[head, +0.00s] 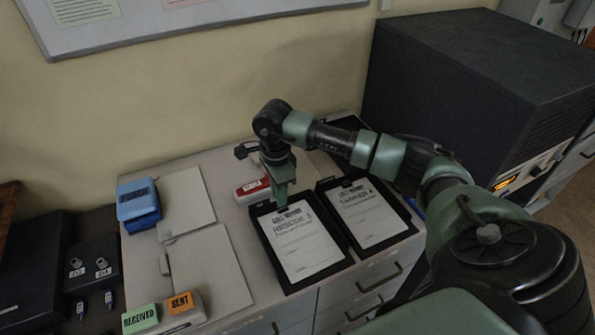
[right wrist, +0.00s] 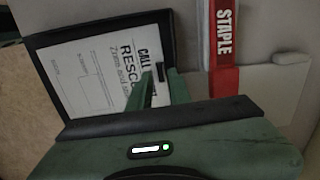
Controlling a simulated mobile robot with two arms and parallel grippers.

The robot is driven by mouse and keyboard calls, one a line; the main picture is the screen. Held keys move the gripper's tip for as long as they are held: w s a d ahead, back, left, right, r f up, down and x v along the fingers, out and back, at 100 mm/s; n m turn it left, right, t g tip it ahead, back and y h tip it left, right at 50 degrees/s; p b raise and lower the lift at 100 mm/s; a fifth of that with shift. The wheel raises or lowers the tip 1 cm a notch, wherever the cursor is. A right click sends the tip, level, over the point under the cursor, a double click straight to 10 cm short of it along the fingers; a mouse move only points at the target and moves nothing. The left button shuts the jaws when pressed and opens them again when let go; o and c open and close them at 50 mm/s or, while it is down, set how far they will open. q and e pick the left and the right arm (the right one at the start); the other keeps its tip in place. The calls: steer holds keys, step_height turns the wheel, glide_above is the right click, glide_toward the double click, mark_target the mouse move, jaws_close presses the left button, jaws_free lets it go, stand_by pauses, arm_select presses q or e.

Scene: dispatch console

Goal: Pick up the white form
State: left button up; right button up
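A white form headed RESCUE (head: 302,245) lies on a black clipboard (head: 272,262) near the front of the grey desk top. It also shows in the right wrist view (right wrist: 97,75), partly hidden by my fingers. A second white form (head: 368,214) lies on another black clipboard just to the right. My right gripper (head: 281,205) points down over the top edge of the RESCUE form, by the clip. My left gripper is out of view.
A red and white stapler box (head: 250,190) lies behind the clipboards and shows in the right wrist view (right wrist: 224,50). A large dark cabinet (head: 470,80) bounds the right.

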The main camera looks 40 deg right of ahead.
step_height(320, 180, down, 5)
steer(key=shift+a+r+b, duration=0.1)
steer(key=shift+r+b, duration=0.1)
steer(key=shift+b, duration=0.8)
jaws_close()
steer(key=shift+r, duration=0.15)
